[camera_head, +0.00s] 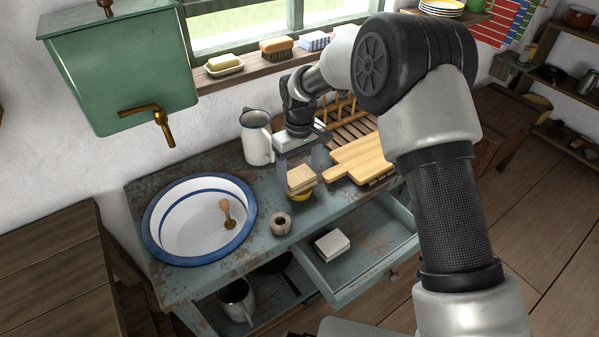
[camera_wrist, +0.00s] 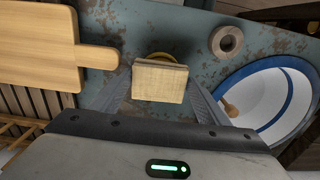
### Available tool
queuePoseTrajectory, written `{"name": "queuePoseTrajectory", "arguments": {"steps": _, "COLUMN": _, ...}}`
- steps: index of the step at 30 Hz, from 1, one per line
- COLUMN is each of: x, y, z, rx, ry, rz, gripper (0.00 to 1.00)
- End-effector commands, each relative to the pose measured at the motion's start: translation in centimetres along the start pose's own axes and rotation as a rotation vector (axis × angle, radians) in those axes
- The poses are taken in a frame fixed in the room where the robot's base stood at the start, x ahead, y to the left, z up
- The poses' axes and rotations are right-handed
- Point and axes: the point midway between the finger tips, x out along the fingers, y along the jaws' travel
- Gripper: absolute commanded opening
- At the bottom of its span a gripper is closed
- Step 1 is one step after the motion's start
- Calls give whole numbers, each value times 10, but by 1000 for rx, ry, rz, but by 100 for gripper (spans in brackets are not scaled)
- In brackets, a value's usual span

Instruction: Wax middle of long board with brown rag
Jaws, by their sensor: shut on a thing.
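My gripper (camera_head: 299,168) is shut on a tan-brown folded rag (camera_head: 301,179), held over the front edge of the worn blue washstand top. In the wrist view the rag (camera_wrist: 160,83) sits between the two fingers. A yellow round thing (camera_head: 301,197), perhaps a wax tin, is just below or behind the rag and mostly hidden by it; I cannot tell whether they touch. The long wooden board (camera_head: 362,158) with a handle lies right of my gripper, its handle pointing towards the gripper. In the wrist view the board (camera_wrist: 38,45) is at the upper left.
A slatted wooden rack (camera_head: 352,128) is behind and under the board. A white jug (camera_head: 257,138) stands behind left. A blue-rimmed basin (camera_head: 160,220) with a wooden-handled brush and a small ring-shaped roll (camera_head: 280,223) are left. An open drawer (camera_head: 375,262) holds a white folded cloth (camera_head: 332,244).

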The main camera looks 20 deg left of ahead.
Motion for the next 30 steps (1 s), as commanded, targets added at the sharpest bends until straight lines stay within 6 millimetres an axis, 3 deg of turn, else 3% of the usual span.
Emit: {"name": "queuePoseTrajectory", "arguments": {"steps": 30, "x": 9, "y": 0, "z": 0, "rx": 0, "ry": 0, "rz": 0, "gripper": 52}}
